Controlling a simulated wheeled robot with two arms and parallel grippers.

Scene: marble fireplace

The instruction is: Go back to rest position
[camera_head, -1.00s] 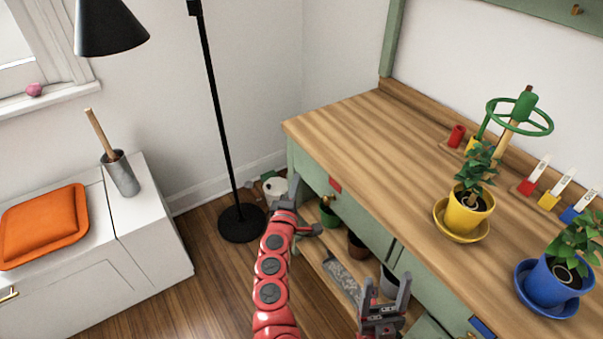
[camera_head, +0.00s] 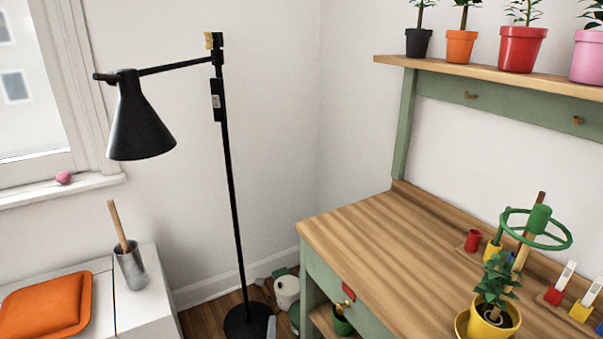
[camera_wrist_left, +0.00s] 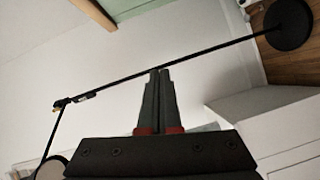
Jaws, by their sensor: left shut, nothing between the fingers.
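Only a small grey tip of my left gripper (camera_head: 271,327) shows at the bottom edge of the head view, in front of the lamp base. In the left wrist view the two dark fingers of my left gripper (camera_wrist_left: 159,72) lie together, with nothing between them. Behind them in that view are a pale wall and the lamp's black pole (camera_wrist_left: 197,58). My right gripper is in neither view.
A black floor lamp (camera_head: 231,165) stands in the corner. The wooden workbench (camera_head: 375,235) at right bears a yellow potted plant (camera_head: 492,325). A white cabinet (camera_head: 140,308) at left holds an orange cushion (camera_head: 45,305) and a metal cup (camera_head: 130,268).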

